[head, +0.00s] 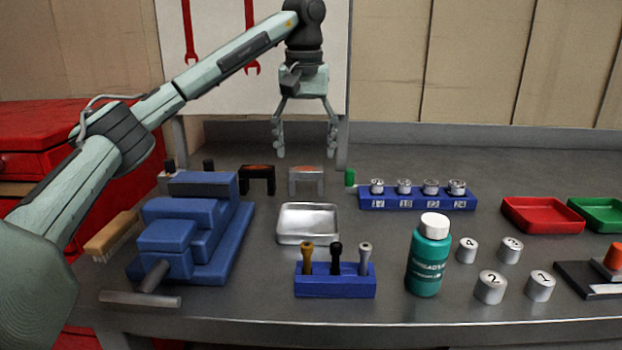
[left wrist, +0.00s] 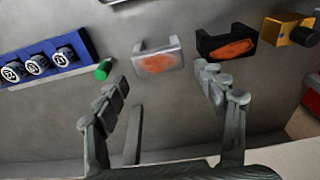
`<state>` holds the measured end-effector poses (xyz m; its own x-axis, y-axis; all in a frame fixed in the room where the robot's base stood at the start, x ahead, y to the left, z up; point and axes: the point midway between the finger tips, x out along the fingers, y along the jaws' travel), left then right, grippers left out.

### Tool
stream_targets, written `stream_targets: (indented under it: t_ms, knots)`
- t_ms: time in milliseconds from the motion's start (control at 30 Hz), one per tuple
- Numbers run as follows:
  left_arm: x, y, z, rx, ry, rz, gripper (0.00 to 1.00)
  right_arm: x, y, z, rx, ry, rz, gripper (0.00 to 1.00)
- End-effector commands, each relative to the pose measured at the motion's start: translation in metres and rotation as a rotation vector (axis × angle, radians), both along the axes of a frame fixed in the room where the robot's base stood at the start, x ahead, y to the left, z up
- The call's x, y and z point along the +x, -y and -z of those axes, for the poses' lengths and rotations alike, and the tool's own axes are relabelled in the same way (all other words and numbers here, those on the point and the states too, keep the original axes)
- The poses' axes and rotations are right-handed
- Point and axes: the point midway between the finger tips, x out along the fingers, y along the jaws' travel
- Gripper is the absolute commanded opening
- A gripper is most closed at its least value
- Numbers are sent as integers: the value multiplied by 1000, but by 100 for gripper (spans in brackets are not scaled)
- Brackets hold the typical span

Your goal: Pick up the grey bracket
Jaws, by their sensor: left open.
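The grey bracket (head: 306,180) stands on the bench behind the silver tray, with an orange-red patch on its top. In the left wrist view the grey bracket (left wrist: 158,62) lies ahead, between the lines of the two fingers. My left gripper (head: 306,150) is open, pointing down, above and apart from the bracket. Its open fingers also show in the left wrist view (left wrist: 162,95), with nothing between them. A black bracket (head: 257,179) of like shape stands just left of the grey one; it also shows in the left wrist view (left wrist: 228,45). My right gripper is not in view.
A blue socket rail (head: 418,201) and a green piece (head: 350,177) stand right of the bracket. A blue vise (head: 190,230) is at the left. The metal tray (head: 309,224), blue tool holder (head: 335,287) and teal bottle (head: 429,258) stand in front. A wall rises behind.

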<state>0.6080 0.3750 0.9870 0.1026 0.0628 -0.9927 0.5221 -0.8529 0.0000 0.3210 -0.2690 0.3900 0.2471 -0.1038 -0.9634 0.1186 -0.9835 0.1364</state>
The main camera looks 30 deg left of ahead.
Motion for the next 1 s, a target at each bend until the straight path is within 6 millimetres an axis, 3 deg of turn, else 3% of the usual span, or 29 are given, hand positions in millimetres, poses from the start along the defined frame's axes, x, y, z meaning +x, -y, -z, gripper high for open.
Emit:
stream_targets:
  t_ms: [333, 667, 1000]
  knots:
    - [1, 0, 46, 0, -1, -1, 71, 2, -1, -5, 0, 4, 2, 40]
    - [2, 0, 53, 1, 1, 0, 71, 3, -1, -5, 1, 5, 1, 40]
    - [2, 0, 53, 1, 1, 0, 28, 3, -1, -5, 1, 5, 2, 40]
